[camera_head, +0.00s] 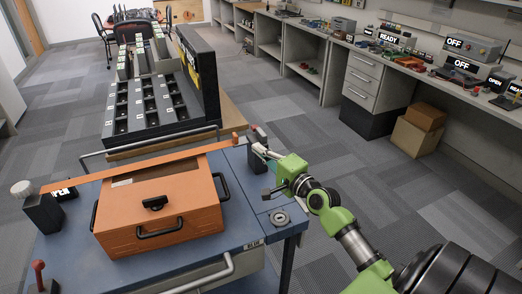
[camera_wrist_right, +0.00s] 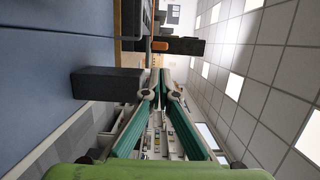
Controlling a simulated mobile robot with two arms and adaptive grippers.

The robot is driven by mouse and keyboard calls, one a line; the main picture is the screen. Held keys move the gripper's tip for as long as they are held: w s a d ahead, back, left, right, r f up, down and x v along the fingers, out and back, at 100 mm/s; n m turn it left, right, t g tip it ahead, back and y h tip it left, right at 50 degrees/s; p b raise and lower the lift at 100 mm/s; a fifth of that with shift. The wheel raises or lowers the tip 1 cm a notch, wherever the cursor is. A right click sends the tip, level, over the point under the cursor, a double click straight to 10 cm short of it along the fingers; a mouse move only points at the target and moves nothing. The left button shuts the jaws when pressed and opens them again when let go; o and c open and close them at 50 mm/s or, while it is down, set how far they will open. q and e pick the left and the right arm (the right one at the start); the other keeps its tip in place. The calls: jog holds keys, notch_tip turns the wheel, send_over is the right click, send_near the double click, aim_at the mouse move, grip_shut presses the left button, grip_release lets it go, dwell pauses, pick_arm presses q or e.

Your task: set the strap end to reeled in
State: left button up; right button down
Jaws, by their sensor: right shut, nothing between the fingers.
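An orange strap (camera_head: 140,163) runs stretched over an orange case (camera_head: 160,215) on the blue cart in the head view. Its left end is at a dark post with a white knob (camera_head: 22,188). Its right end, an orange tab (camera_head: 235,138), is beside a small black block (camera_head: 257,133) at the cart's right edge. My right gripper (camera_head: 258,150) is shut and empty, close to that block and just right of the strap end; contact cannot be told. In the right wrist view, the shut fingers (camera_wrist_right: 163,78) are near a dark block (camera_wrist_right: 106,84). My left gripper is not in view.
The blue cart top (camera_head: 262,185) has a red-knobbed lever (camera_head: 38,276) at front left and a round fitting (camera_head: 280,217) at right. A black slotted rack (camera_head: 150,105) stands behind. Carpet is free at right, before a bench with "OFF" and "READY" signs (camera_head: 388,37).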

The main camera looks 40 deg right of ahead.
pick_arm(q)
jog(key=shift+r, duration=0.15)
pick_arm(e)
jog(key=w, duration=0.7)
pick_arm(q)
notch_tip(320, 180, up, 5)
jog(key=p, duration=0.5)
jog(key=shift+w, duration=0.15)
pick_arm(e)
jog(key=w+a, duration=0.2)
jog(key=a, duration=0.7)
jog(key=shift+w+a, duration=0.15)
